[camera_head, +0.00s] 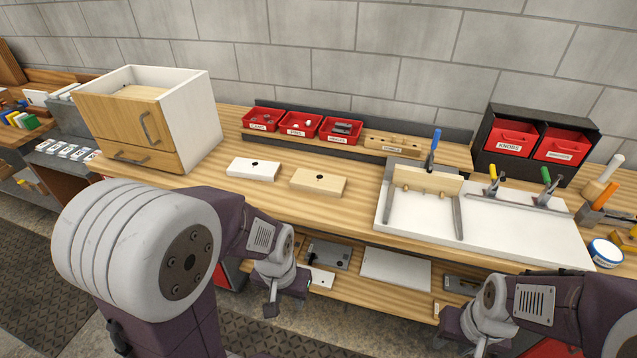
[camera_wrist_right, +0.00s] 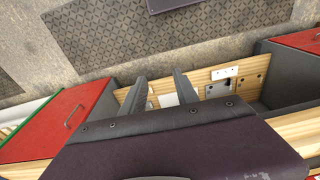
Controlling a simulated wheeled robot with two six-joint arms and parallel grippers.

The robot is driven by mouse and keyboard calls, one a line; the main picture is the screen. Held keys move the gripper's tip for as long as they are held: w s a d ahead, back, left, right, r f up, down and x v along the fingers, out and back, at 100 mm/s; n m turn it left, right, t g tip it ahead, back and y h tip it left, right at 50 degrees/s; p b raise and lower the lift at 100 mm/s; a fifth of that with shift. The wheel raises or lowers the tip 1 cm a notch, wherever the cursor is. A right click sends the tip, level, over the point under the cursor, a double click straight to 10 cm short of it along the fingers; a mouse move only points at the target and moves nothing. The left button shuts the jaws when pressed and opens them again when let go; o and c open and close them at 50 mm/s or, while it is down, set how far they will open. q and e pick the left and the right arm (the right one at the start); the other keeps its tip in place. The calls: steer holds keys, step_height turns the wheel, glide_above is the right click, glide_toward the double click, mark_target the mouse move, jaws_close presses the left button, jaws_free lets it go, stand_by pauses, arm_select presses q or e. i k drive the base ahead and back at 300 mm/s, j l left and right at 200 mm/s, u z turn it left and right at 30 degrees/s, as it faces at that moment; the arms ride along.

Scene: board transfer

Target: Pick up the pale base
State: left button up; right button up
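No single thing is clearly marked as the pale base. A pale wood block (camera_head: 318,182) with a dark dot on top lies on the bench, right of a similar white block (camera_head: 253,168). A flat white panel (camera_head: 395,269) lies on the shelf below the bench. My left gripper (camera_head: 272,306) hangs low in front of the bench, away from both blocks; its opening is not clear. My right gripper is low in front of the bench at the lower right of the head view. In the right wrist view its fingers (camera_wrist_right: 160,84) are apart, with nothing seen between them.
A drawer cabinet (camera_head: 187,125) stands at the bench's left. Red bins (camera_head: 300,123) line the back. A white fixture board (camera_head: 515,232) with clamps covers the right side. Black-framed red bins (camera_head: 535,140) stand behind it. Bare wood (camera_head: 290,215) lies before the blocks.

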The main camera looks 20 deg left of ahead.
mark_target(320, 182)
steer(key=i+j+u, duration=0.25)
steer(key=i+j, duration=0.25)
steer(key=i+j+u, duration=0.3)
steer(key=i, duration=0.35)
steer(key=j, duration=0.1)
